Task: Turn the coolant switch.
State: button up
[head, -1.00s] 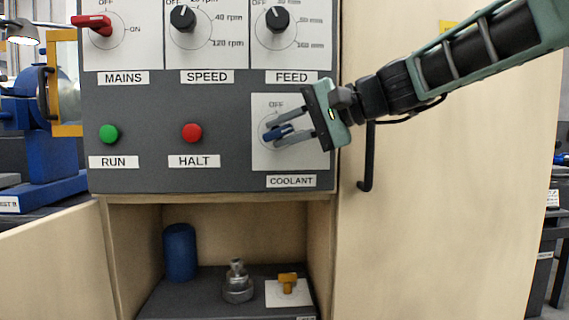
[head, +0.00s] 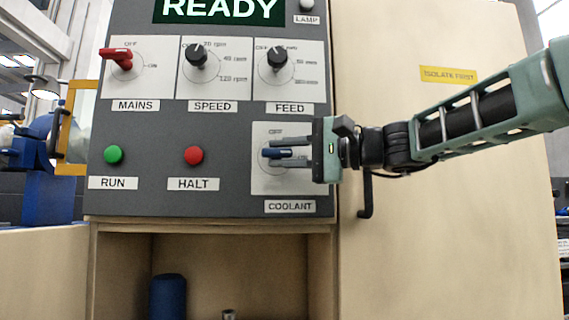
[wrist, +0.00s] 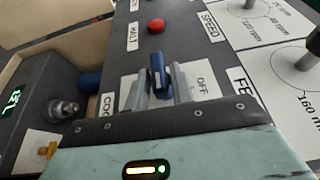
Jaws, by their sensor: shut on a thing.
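The coolant switch (head: 273,153) has a blue handle and sits on a white plate marked OFF, above the COOLANT label at the panel's lower right. Its handle lies about level in the head view. My gripper (head: 271,152) reaches in from the right, its two grey fingers above and below the handle, shut on it. In the wrist view the blue handle (wrist: 158,72) stands between the fingers of my gripper (wrist: 159,80). The fingers hide part of the dial and its other marking.
A red MAINS switch (head: 117,58), black SPEED (head: 196,55) and FEED (head: 277,57) knobs, and green RUN (head: 113,154) and red HALT (head: 194,155) buttons share the panel. A black door handle (head: 366,194) hangs just below my wrist. The display (head: 218,9) reads READY.

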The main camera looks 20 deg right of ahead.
dwell(0.3)
jog(key=o, duration=0.8)
jog(key=shift+v, duration=8.75)
jog(key=shift+a, duration=0.1)
